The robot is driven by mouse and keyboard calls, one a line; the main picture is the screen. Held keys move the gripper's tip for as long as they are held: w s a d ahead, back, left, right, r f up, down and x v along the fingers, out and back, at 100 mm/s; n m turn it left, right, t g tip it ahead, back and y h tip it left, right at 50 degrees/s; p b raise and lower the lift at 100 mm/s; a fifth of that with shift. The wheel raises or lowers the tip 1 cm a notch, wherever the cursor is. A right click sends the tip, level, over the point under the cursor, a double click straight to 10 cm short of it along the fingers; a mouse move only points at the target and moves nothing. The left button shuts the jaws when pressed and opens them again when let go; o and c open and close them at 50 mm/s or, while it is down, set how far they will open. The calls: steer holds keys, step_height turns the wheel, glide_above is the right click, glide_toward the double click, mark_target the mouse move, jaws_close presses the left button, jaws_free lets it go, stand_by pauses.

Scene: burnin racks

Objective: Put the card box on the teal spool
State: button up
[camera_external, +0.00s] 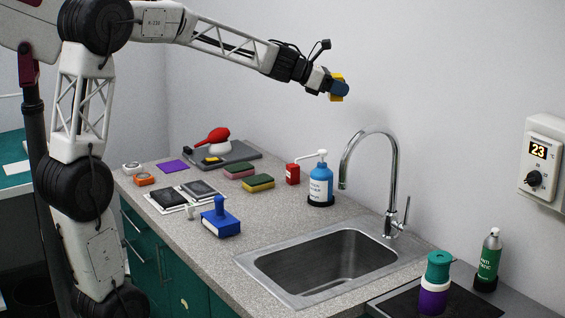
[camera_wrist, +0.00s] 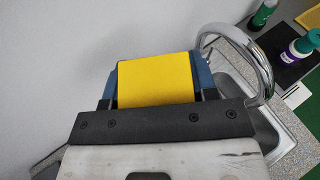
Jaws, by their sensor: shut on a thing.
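My gripper (camera_external: 340,89) is high above the counter, left of the faucet's top in the external view. Its blue fingers are shut on a yellow box, which looks like the card box (camera_wrist: 155,80); the box fills the space between the fingers in the wrist view. In the external view a blue finger hides part of it. The teal spool (camera_external: 438,266) stands upright on top of a purple and white piece (camera_external: 433,299) at the lower right, well away from my gripper. The teal spool also shows at the right of the wrist view (camera_wrist: 313,37).
The spool stack stands on a dark mat (camera_external: 388,303) beside a green bottle (camera_external: 488,262). The sink (camera_external: 265,272) and tall curved faucet (camera_external: 391,170) lie between my gripper and the stack. A blue soap bottle (camera_external: 321,184), sponges and a blue stamp (camera_external: 220,218) sit farther left.

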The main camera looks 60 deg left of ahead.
steer(key=s+d, duration=0.1)
steer(key=d, duration=0.3)
steer(key=s+d+m+g+h, duration=0.1)
steer(key=d, duration=0.4)
steer(key=s+d+m+h, duration=0.1)
steer(key=d, duration=0.4)
steer(key=shift+d+r, duration=0.1)
steer(key=s+d+m+g+h, duration=0.25)
steer(key=s+d, duration=0.65)
steer(key=d, duration=0.5)
steer(key=s+d+m+g+h, duration=0.25)
steer(key=s+d, duration=0.65)
steer(key=d, duration=0.6)
step_height(320, 180, down, 19)
steer(key=shift+a+r+m+g+y, duration=0.15)
steer(key=shift+m+g+y, duration=0.25)
glide_above(444, 257)
steer(key=shift+f, duration=0.75)
steer(key=shift+f, duration=1.75)
